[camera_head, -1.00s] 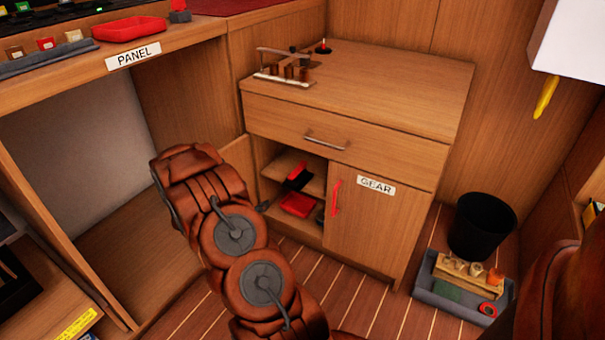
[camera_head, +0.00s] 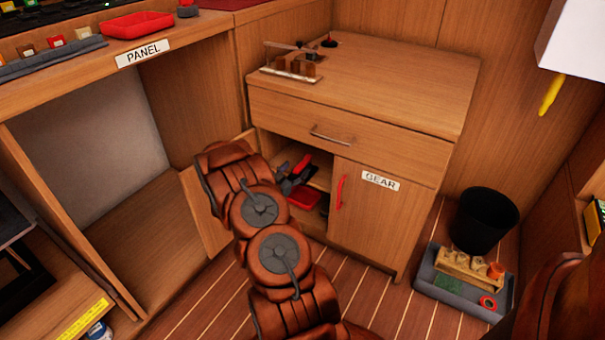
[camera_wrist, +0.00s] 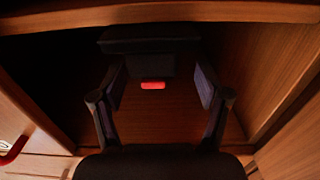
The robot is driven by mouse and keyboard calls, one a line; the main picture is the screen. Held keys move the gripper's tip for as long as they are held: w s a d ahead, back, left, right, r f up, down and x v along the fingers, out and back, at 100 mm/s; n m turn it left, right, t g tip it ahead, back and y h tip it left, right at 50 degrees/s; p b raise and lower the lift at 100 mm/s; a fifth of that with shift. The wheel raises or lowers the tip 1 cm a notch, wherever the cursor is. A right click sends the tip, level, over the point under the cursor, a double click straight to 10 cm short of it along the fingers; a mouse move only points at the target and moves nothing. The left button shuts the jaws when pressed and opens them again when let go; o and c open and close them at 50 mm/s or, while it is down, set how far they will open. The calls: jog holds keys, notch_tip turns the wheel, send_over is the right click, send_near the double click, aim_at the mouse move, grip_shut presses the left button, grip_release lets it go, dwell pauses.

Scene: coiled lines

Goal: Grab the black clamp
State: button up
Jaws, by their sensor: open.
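A black thing with a red part, which looks like the black clamp (camera_wrist: 150,64), lies inside the open cupboard in the wrist view. Its dark body is ahead of my fingertips, and its red part lies between them. In the head view, a red part of the clamp (camera_head: 304,162) shows on the cupboard's upper shelf, beside my gripper (camera_head: 288,182). My gripper is open in the wrist view (camera_wrist: 160,80), with one finger on each side and nothing held. The clamp's outline is dark and hard to make out.
The cupboard's right door (camera_head: 375,225) is shut and has a red handle. Its left door (camera_head: 205,210) stands open. A red tray (camera_head: 305,198) is below the upper shelf. Side walls and the cabinet's top edge (camera_wrist: 165,14) closely surround my gripper. A bin (camera_head: 485,222) stands at right.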

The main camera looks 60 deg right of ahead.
aim_at(303, 162)
jog(key=d, duration=0.1)
jog(key=d+b, duration=0.2)
jog(key=shift+s+d, duration=0.25)
jog(key=shift+d, duration=0.65)
jog(key=shift+c, duration=0.3)
grip_shut()
